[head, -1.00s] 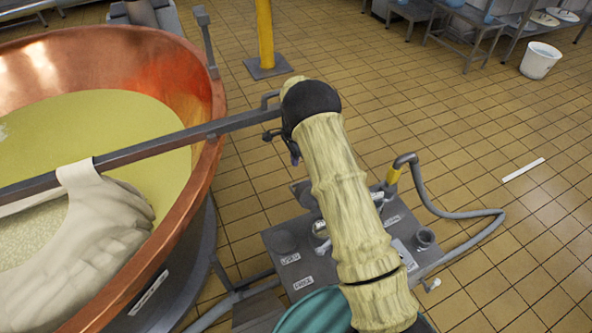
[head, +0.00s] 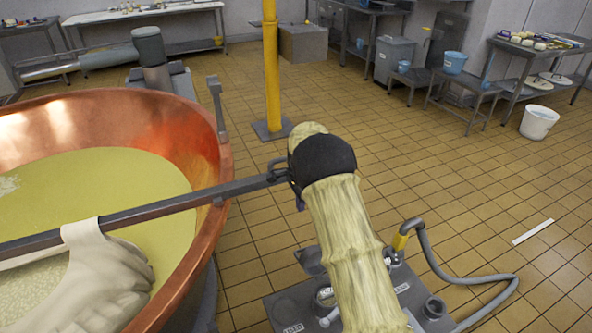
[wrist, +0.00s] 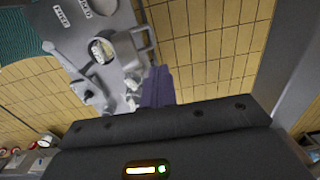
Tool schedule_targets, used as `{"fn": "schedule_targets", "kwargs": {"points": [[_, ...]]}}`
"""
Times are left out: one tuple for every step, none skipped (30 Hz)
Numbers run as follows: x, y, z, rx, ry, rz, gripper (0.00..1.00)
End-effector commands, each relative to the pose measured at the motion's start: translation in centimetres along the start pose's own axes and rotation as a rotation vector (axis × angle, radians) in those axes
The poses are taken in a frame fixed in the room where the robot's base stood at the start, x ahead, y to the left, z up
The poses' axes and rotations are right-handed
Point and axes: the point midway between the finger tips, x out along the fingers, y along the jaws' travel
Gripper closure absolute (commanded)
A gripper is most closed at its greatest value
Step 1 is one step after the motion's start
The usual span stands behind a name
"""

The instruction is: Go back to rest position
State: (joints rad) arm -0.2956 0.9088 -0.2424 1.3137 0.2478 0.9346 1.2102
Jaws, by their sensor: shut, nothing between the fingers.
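My gripper (wrist: 158,86) shows in the wrist view as dark purple fingers, shut and empty, in front of the grey machine panel. In the head view my arm rises in its cream sleeve, and its black wrist joint hides most of the gripper. The copper vat (head: 208,235) stands on the left with yellow-green liquid (head: 95,180) in it. A dark metal bar (head: 165,204) lies across the vat, with a pale cloth (head: 105,275) hung from it. The bar's right end appears beside my wrist; I cannot tell whether they touch.
The grey machine panel (head: 412,290) with a hose (head: 428,260) stands below my arm. A yellow post (head: 271,75) rises behind the vat. A white bucket (head: 538,122) and metal tables (head: 500,75) stand at the right back. Tiled floor is open between.

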Motion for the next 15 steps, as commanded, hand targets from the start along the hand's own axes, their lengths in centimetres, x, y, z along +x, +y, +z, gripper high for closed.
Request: {"fn": "schedule_targets", "kwargs": {"points": [[0.0, 0.0, 0.0, 0.000, 0.000, 0.000, 1.00], [0.0, 0.0, 0.0, 0.000, 0.000, 0.000, 1.00], [-0.1, 0.1, 0.0, -0.002, 0.000, -0.001, 1.00], [-0.2, 0.2, -0.1, -0.005, 0.000, -0.002, 1.00], [-0.3, 0.3, -0.2, -0.010, 0.000, -0.003, 1.00], [-0.6, 0.6, -0.3, -0.020, -0.001, -0.005, 1.00], [-0.8, 0.9, -0.4, -0.030, -0.001, -0.008, 1.00], [-1.1, 1.2, -0.6, -0.043, -0.001, -0.011, 1.00], [-1.6, 1.8, -0.8, -0.064, -0.001, -0.016, 1.00], [-1.9, 2.3, -1.0, -0.084, 0.000, -0.019, 1.00], [-2.3, 2.8, -1.2, -0.105, 0.001, -0.024, 1.00], [-2.9, 3.6, -1.4, -0.136, 0.003, -0.029, 1.00], [-3.3, 4.3, -1.6, -0.160, 0.004, -0.035, 1.00], [-3.7, 5.0, -1.7, -0.186, 0.005, -0.039, 1.00], [-4.2, 5.8, -1.8, -0.222, 0.008, -0.045, 1.00]]}}
